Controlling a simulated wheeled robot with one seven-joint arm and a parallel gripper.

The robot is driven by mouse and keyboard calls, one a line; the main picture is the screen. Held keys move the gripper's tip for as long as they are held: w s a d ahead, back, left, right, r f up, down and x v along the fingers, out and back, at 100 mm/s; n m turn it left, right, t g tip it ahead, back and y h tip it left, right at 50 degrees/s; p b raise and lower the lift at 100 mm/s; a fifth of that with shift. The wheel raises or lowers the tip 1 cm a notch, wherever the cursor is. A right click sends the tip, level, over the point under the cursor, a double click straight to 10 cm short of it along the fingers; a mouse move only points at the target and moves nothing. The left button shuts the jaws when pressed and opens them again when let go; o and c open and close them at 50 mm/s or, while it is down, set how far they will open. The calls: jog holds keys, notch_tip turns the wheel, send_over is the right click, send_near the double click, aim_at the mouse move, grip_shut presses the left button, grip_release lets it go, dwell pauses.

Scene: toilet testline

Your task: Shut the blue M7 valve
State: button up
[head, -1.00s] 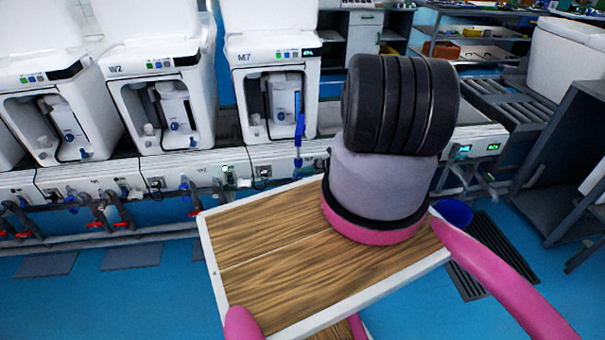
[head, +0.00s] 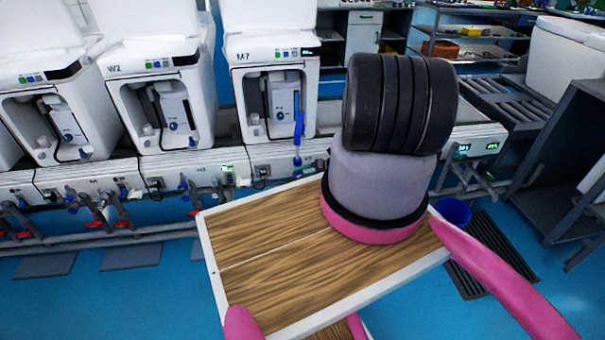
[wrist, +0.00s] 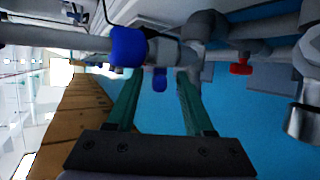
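The machine labelled M7 (head: 243,92) stands in the row at the back in the head view. In the wrist view, a large blue handle (wrist: 127,47) sits on a grey pipe, just beyond the tip of my gripper's left finger. A smaller blue piece (wrist: 160,79) hangs below the pipe, between the fingers. I cannot tell for certain which of these belongs to M7. My gripper (wrist: 158,80) is open, its two green fingers apart on either side of the small blue piece. No grip on it shows. In the head view, my gripper is hidden.
A red handle (wrist: 241,67) is on the pipework to the right in the wrist view. Valves and pipes (head: 115,222) run along the bench front. A slim blue upright part (head: 299,128) stands before M7. Blue floor (head: 130,305) is open at lower left.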

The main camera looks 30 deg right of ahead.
jog(key=v, duration=1)
jog(key=shift+s+d+r, duration=0.15)
jog(key=shift+s+d, duration=0.05)
jog(key=shift+d, duration=0.05)
jog(key=shift+o, duration=0.3)
